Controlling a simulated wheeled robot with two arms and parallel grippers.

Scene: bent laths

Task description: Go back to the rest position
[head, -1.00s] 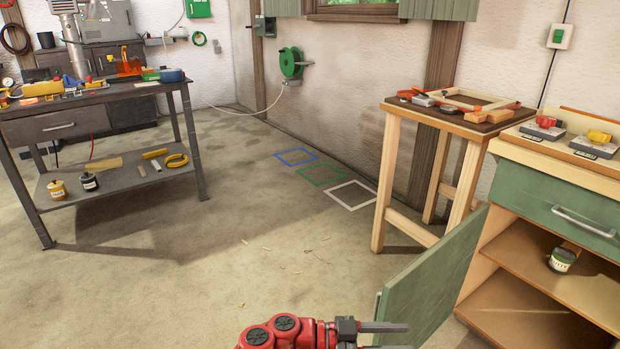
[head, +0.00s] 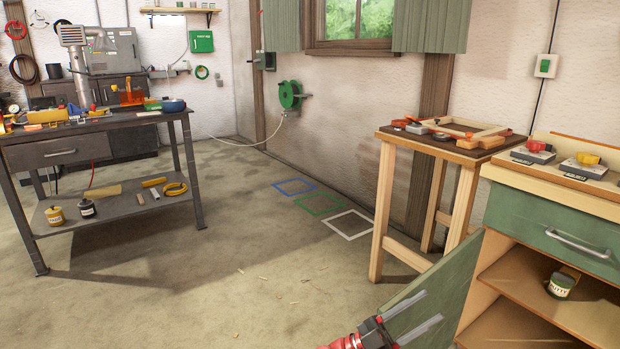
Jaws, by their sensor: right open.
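My right gripper (head: 432,306) is at the bottom of the head view, right of centre. Its two grey fingers are apart and hold nothing. Behind it in the picture is the open green door (head: 442,280) of the cabinet; I cannot tell whether they touch. The cabinet (head: 555,225) stands at the right with a green drawer front and open shelves. A small labelled jar (head: 561,285) sits on its upper shelf. My left gripper is not in view.
A wooden table (head: 456,146) with a frame and tools stands beside the cabinet. A grey workbench (head: 95,125) with tools and jars is at the left. The floor (head: 230,270) between is mostly clear, with coloured outlined squares (head: 320,204) near the wall.

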